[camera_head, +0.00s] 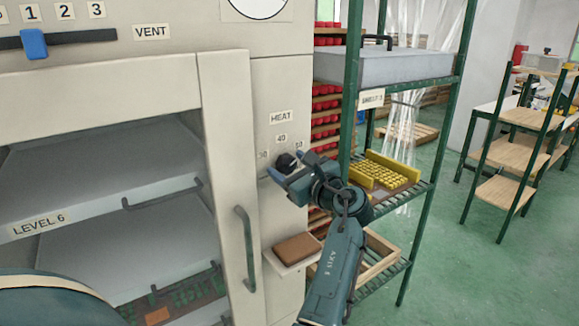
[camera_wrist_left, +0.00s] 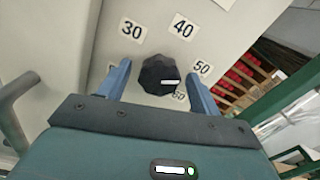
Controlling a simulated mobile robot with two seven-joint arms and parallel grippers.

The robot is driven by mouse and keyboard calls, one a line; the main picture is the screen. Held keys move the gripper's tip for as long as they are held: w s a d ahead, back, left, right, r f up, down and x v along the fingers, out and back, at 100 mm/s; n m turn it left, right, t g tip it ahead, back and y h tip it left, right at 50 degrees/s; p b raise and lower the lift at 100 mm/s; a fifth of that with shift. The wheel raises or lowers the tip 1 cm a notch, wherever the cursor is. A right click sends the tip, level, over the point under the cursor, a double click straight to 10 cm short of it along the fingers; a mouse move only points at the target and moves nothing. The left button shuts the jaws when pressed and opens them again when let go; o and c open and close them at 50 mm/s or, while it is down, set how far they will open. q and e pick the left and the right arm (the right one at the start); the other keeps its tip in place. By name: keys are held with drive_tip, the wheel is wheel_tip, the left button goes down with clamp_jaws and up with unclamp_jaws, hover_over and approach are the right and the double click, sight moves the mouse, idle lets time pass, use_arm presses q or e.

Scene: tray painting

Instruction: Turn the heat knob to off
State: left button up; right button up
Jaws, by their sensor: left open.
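The heat knob (camera_head: 286,161) is a dark, faceted knob on the cream panel below the HEAT label (camera_head: 281,117). In the left wrist view the knob (camera_wrist_left: 158,74) has number labels 30, 40, 50 and 60 around it. A small white mark shows on its lower right part; I cannot tell the exact setting. My left gripper (camera_head: 285,171) is at the knob. In the left wrist view its blue fingers (camera_wrist_left: 158,70) stand on either side of the knob, open, with gaps visible. Part of the dial is hidden behind the gripper. My right gripper is not in view.
A vertical door handle (camera_head: 246,248) is left of the arm, on the cabinet door. A small shelf (camera_head: 294,258) with a brown block juts out below the knob. A green rack (camera_head: 352,100) with yellow pieces stands close on the right. Green floor (camera_head: 450,250) is free farther right.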

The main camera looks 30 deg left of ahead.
use_arm(q)
drive_tip(key=shift+c, duration=0.2)
drive_tip(key=c, duration=0.9)
drive_tip(key=shift+c, duration=0.2)
drive_tip(key=shift+n, duration=0.3)
